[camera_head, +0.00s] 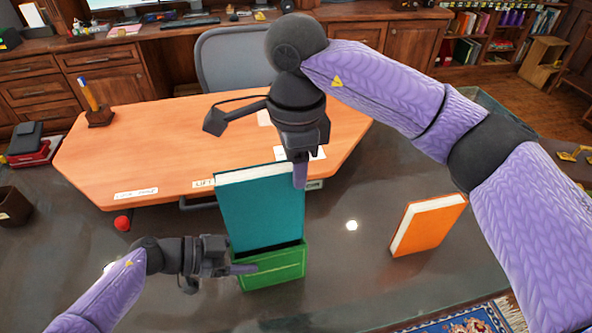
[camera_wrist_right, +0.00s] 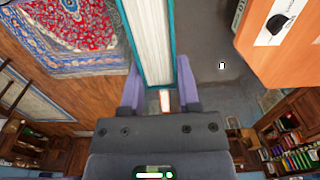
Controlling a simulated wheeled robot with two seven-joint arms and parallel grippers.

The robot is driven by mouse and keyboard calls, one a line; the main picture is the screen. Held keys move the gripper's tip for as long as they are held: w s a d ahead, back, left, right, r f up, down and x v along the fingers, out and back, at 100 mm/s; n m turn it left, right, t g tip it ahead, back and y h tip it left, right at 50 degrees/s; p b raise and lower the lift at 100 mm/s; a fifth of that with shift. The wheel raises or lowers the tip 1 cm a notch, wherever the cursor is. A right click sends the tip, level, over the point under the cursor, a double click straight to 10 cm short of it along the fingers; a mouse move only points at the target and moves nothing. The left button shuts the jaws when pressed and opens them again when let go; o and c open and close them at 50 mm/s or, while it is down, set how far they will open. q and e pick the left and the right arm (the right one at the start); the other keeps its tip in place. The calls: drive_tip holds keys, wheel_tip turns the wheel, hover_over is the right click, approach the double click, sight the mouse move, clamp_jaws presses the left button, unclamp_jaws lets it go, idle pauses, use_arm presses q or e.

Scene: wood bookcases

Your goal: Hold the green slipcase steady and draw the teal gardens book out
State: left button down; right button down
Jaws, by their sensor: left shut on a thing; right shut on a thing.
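The teal gardens book (camera_head: 258,208) stands upright in the head view, most of it above the green slipcase (camera_head: 273,269), with its lower end still inside. My left gripper (camera_head: 243,269) is shut on the slipcase at its left side. My right gripper (camera_head: 299,170) comes from above and is shut on the book near its upper right edge. In the right wrist view, the book (camera_wrist_right: 150,40) shows its white page block and teal covers between the two purple fingers of my right gripper (camera_wrist_right: 161,90). The far finger is hidden behind the book in the head view.
An orange book (camera_head: 428,225) stands tilted on the dark glossy surface to the right. An orange-topped desk (camera_head: 140,150) with labels lies behind, with a grey chair (camera_head: 235,60) beyond. A small red ball (camera_head: 122,223) is at left. The surface between slipcase and orange book is clear.

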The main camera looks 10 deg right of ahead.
use_arm(q)
unclamp_jaws()
drive_tip(key=shift+a, duration=0.1)
